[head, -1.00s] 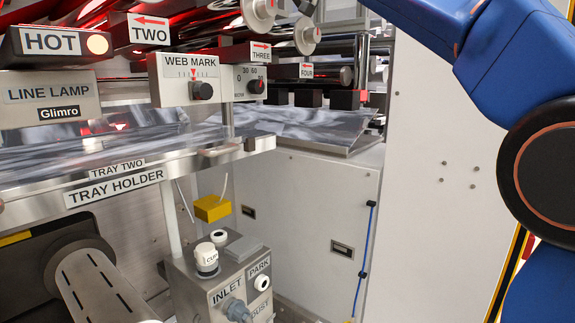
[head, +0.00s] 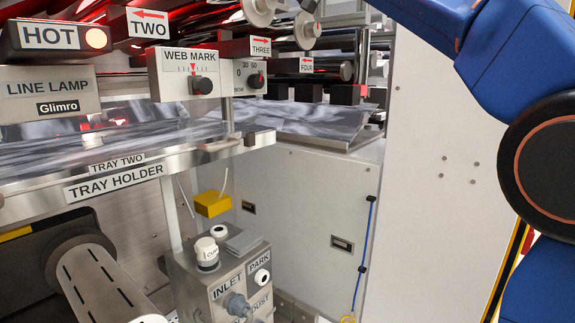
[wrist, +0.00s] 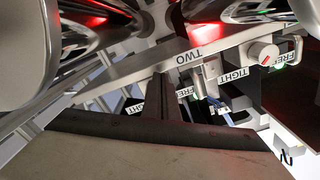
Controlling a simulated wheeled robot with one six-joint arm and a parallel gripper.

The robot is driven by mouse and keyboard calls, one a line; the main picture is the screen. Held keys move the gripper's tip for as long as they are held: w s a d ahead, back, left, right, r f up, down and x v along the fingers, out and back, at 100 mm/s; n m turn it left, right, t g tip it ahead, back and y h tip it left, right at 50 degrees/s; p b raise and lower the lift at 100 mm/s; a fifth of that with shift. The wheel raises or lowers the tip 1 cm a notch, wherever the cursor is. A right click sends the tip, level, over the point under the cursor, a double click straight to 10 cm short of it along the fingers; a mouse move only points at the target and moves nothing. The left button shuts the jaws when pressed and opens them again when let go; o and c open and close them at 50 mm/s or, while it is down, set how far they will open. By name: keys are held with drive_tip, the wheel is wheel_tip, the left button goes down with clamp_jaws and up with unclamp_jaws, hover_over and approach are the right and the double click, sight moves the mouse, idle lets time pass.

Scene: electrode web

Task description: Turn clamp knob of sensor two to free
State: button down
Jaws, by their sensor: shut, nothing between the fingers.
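In the wrist view, a round pale clamp knob (wrist: 263,53) with a red mark sits at the upper right, between a TIGHT label (wrist: 232,75) and a FREE label (wrist: 277,60). I cannot tell clearly which label its mark points to. An upside-down TWO label (wrist: 188,57) is on the pale bar left of it. My gripper (wrist: 160,88) shows as dark fingers at the middle, shut and empty, apart from the knob in the picture and to its left. In the head view, a TWO sign (head: 148,22) hangs at the upper left; my gripper does not show clearly there.
Shiny rollers (wrist: 275,12) crowd the top of the wrist view. A second TIGHT label (wrist: 135,108) shows near my fingers. In the head view, the tray holder (head: 70,192) and web mark box (head: 172,85) stand left; a white panel (head: 440,130) stands right.

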drive_tip(key=shift+w+d+f, duration=0.3)
drive_tip(key=shift+w+d, duration=0.2)
drive_tip(key=shift+w, duration=0.1)
idle(0.6)
drive_tip(key=shift+f, duration=0.25)
drive_tip(key=shift+f, duration=0.2)
drive_tip(key=shift+v, duration=3)
drive_tip(key=n, duration=0.5)
drive_tip(key=shift+d+r+n, duration=0.2)
drive_tip(key=shift+d+n, duration=0.05)
drive_tip(key=shift+n, duration=0.15)
drive_tip(key=n, duration=0.6)
drive_tip(key=shift+d+r, duration=0.15)
drive_tip(key=shift+d, duration=0.15)
drive_tip(key=shift+x, duration=3.45)
